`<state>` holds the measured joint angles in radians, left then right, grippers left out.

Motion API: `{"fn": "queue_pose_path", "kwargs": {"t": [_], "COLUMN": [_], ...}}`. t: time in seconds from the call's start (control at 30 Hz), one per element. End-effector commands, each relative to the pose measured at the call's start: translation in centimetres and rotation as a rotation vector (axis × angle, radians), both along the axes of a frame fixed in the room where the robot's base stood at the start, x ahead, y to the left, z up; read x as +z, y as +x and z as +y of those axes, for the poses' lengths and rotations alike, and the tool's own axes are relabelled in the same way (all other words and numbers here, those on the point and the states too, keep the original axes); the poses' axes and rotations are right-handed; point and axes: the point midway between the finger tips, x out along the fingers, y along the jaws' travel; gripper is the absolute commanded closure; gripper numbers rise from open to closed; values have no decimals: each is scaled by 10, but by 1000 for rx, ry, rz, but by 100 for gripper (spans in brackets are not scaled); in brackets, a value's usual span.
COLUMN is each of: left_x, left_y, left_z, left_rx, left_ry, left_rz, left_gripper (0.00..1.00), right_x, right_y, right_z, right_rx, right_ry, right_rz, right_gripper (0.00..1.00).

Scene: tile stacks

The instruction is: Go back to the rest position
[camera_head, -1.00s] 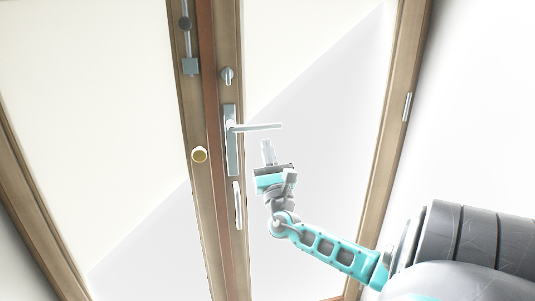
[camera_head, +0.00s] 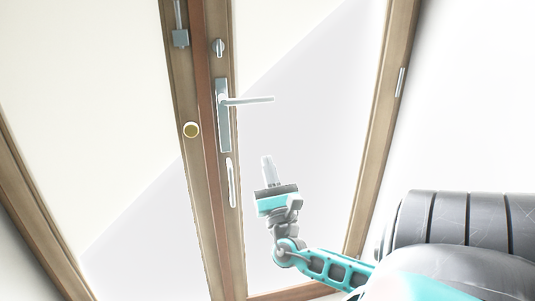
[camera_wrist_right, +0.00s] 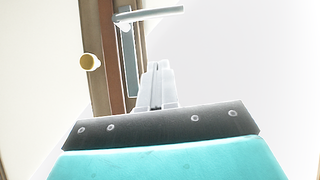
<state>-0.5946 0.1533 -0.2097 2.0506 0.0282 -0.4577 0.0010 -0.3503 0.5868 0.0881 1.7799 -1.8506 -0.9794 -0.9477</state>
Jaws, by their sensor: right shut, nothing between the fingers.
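My right gripper (camera_head: 267,163) is teal and grey, with its fingers shut and empty. In the head view it points up, below and apart from the silver lever handle (camera_head: 248,100) of the door. In the right wrist view the shut fingers (camera_wrist_right: 157,75) point toward the door's edge, and the handle (camera_wrist_right: 150,13) shows at the top, beyond the fingertips. My left gripper is not in view.
A wood-framed double door (camera_head: 207,200) with pale panels stands ahead and looks shut. It has a round brass knob (camera_head: 191,130), a thumb-turn (camera_head: 218,47) and a lower silver pull (camera_head: 231,183). White wall lies to the right.

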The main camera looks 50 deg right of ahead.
Motion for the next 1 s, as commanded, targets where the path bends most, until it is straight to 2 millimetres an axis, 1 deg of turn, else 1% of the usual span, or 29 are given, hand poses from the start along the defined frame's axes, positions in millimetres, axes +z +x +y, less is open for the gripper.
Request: {"fn": "queue_pose_path", "kwargs": {"t": [0.4,0.47,0.53,0.57,0.67,0.7,0.77,0.8,0.87,0.9,0.97,1.0], "left_x": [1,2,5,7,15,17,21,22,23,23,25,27], "left_y": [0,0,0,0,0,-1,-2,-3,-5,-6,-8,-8], "left_z": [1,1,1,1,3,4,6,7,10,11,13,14], "left_rx": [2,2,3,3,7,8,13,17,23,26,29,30], "left_ry": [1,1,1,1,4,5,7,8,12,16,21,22], "left_rz": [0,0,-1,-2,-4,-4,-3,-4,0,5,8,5], "left_gripper": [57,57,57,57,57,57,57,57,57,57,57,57], "right_x": [-1,-4,-16,-23,-61,-79,-107,-126,-150,-165,-184,-194], "right_y": [0,0,0,0,-3,-5,-9,-13,-20,-24,-33,-38], "right_z": [0,0,0,1,8,15,29,41,63,80,107,127], "right_rx": [2,10,33,48,111,141,177,197,221,233,238,237], "right_ry": [5,37,124,183,466,609,835,987,1216,1369,1598,1750], "right_rz": [1,5,17,23,40,41,36,27,3,-18,-61,-97], "right_gripper": [100,100,100,100,100,100,100,100,100,100,100,100]}}
